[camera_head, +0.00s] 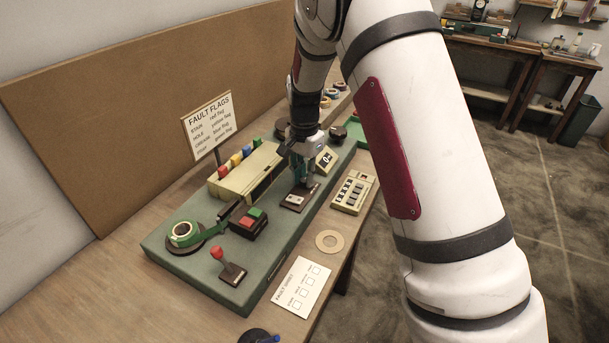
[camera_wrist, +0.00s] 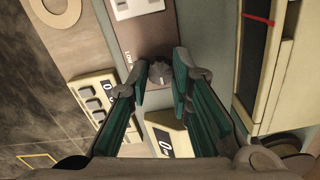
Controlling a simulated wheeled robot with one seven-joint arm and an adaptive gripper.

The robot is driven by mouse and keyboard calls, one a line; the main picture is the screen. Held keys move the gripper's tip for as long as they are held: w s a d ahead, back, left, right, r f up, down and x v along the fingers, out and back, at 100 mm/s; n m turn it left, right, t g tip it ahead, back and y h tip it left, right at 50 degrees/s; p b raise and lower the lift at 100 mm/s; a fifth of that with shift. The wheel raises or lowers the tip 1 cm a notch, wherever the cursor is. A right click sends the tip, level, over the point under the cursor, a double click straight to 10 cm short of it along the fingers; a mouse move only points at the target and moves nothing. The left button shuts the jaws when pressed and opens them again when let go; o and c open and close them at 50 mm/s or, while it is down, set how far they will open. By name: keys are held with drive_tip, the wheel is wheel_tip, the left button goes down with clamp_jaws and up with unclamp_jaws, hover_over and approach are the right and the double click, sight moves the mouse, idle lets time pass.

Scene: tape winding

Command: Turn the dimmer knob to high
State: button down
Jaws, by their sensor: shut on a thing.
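The dimmer knob (camera_wrist: 160,73) is a small dark grey knob on a brown plate (camera_wrist: 147,34) with a light panel at one end. In the wrist view it sits between the tips of my gripper (camera_wrist: 159,76), whose green-padded fingers close on its two sides. Lettering that seems to read "LOW" shows on the plate beside it. In the head view my gripper (camera_head: 299,178) points down at the brown plate (camera_head: 293,205) on the green bench unit, and the knob is hidden there. The knob's exact pointer direction is too small to tell.
A keypad box (camera_head: 353,193) and a small display box (camera_head: 326,159) stand close to my gripper. A cream box with coloured flags (camera_head: 247,172) is to the left. A red lever (camera_head: 217,253), red and green buttons (camera_head: 249,222) and a tape roll (camera_head: 184,232) sit farther left.

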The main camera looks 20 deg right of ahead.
sight(304, 179)
drive_tip(key=shift+w, duration=0.1)
drive_tip(key=c, duration=1.4)
unclamp_jaws()
drive_tip(key=shift+r, duration=6)
